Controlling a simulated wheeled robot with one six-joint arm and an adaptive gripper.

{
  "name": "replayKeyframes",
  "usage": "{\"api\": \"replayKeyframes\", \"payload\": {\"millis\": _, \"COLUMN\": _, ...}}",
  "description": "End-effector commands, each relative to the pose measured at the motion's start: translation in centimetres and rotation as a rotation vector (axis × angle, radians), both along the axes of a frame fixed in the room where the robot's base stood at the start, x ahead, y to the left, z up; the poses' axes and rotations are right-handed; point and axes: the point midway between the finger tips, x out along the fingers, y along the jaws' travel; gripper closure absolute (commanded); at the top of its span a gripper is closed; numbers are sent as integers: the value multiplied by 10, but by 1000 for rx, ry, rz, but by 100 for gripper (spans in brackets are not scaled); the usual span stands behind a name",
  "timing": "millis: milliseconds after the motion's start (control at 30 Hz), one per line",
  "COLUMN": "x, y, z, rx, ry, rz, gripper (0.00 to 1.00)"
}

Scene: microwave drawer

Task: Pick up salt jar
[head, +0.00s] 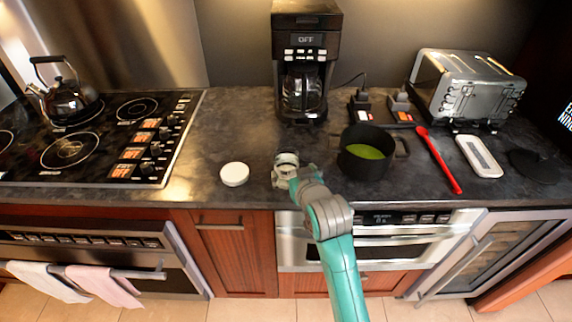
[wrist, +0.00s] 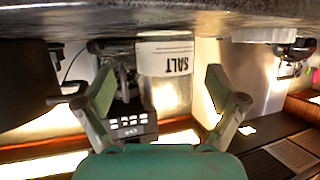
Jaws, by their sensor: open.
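The salt jar (wrist: 165,62) is clear with a white label reading SALT. The wrist view is upside down, and the jar stands upright on the counter there, in line with the gap between my fingers. In the head view the jar (head: 287,158) is small and partly hidden by my gripper (head: 286,173), at the counter's front middle. In the wrist view my gripper (wrist: 160,82) is open, with one finger to each side of the jar and gaps on both sides. I cannot tell how deep the jar sits between the fingers.
A white round lid (head: 234,174) lies left of the jar. A dark pot (head: 364,154) with green contents stands close on the right. The coffee maker (head: 304,62) is behind. A red spoon (head: 438,160) and a toaster (head: 467,85) are farther right; the stove (head: 100,140) is left.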

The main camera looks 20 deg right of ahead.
Motion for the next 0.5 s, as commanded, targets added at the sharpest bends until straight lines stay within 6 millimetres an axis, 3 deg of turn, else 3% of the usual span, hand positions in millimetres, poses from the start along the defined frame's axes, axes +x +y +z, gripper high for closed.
{"api": "replayKeyframes", "payload": {"millis": 500, "x": 48, "y": 5, "z": -21, "rx": 0, "ry": 0, "rz": 0, "gripper": 5}}
